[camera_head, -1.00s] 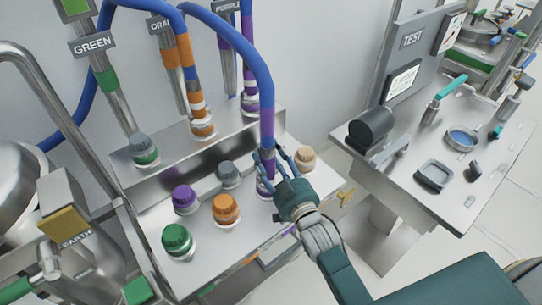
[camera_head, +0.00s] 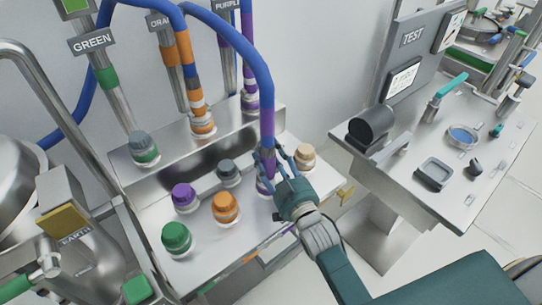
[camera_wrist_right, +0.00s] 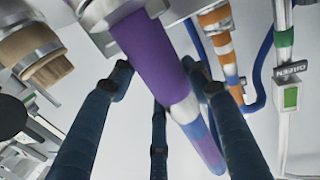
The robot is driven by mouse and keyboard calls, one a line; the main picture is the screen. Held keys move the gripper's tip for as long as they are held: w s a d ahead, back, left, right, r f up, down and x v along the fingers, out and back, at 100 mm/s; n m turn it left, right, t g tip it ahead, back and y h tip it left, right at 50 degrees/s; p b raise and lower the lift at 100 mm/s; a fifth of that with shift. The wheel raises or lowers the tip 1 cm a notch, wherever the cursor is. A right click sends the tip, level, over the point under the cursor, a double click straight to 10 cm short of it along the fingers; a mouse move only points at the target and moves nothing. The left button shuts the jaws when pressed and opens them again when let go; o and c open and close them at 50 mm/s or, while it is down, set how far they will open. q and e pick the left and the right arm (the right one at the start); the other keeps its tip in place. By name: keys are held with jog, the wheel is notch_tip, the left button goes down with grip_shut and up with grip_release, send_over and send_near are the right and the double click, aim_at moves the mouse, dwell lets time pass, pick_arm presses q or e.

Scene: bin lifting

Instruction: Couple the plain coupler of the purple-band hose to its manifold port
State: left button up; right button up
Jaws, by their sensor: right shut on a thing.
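The purple-band hose (camera_head: 267,115) is blue with a purple band and hangs down to the manifold bench. My right gripper (camera_head: 270,160) is shut around its lower end, just above the coupler (camera_head: 264,186). In the right wrist view the purple band (camera_wrist_right: 155,55) runs between my dark fingers (camera_wrist_right: 160,85), and the metal coupler (camera_wrist_right: 140,10) is at the top edge. The hose end stands roughly upright at the bench, left of a tan cap (camera_head: 305,156). The port under it is hidden, so I cannot tell whether the coupler is seated. My left gripper is not in view.
Purple (camera_head: 184,196), grey (camera_head: 228,173), orange (camera_head: 225,207) and green (camera_head: 177,238) caps stand close on the left of the bench. Labelled pipes, including GREEN (camera_head: 92,41), rise behind. A TEST table (camera_head: 455,205) stands to the right, across a gap.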

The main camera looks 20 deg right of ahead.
jog(key=o, duration=1.5)
jog(key=shift+f, duration=0.15)
jog(key=shift+c, duration=0.2)
jog(key=shift+s, duration=0.15)
jog(key=s+d, duration=0.1)
jog(key=s, duration=1)
jog(key=shift+s, duration=0.35)
